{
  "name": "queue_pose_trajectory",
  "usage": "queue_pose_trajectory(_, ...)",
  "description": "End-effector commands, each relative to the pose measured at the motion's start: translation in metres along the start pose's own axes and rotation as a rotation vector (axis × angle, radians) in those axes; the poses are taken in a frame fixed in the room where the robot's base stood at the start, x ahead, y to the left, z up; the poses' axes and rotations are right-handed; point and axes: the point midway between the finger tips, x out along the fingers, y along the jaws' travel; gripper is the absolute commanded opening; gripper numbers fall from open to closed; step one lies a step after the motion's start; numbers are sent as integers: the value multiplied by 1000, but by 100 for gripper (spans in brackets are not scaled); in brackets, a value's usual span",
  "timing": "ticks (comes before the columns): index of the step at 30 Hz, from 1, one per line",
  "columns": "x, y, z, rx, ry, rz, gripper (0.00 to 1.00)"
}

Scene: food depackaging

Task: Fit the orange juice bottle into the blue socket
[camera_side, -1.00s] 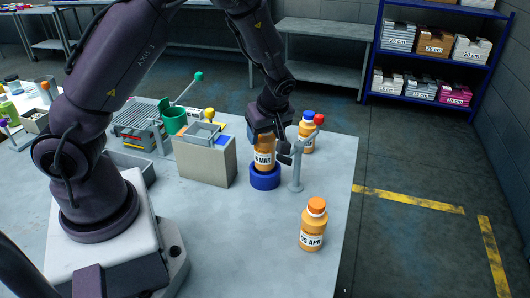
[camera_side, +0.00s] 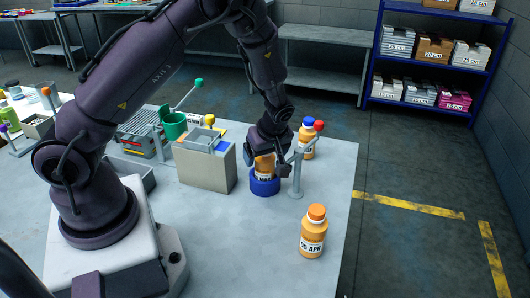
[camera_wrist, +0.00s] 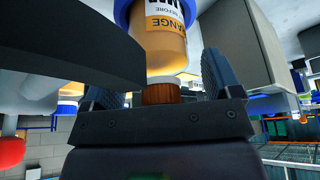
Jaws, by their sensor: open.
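An orange juice bottle (camera_side: 263,169) with a white MAR label stands upright with its base inside the round blue socket (camera_side: 264,188) on the table. In the wrist view, which is upside down, the bottle (camera_wrist: 168,48) shows its brown cap (camera_wrist: 160,93) towards my gripper, and the blue socket (camera_wrist: 124,12) is at the top edge. My gripper (camera_side: 266,150) is directly above the bottle in the side view. Its fingers (camera_wrist: 160,85) are open, one on each side of the cap, with a gap visible. The bottle's top is hidden in the side view.
A grey post with a red knob (camera_side: 319,125) stands close right of the socket. A blue-capped bottle (camera_side: 307,138) is behind it, and an orange-capped bottle (camera_side: 313,232) stands in front. A beige block (camera_side: 207,167) is left of the socket. The table's front middle is clear.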

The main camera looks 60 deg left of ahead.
Motion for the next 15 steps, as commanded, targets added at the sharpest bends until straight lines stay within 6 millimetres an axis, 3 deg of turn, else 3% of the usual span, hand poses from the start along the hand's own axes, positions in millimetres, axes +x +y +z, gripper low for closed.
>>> queue_pose_trajectory(7,-14,1,0,2,0,5,84)
queue_pose_trajectory(15,-70,1,0,3,-1,7,84)
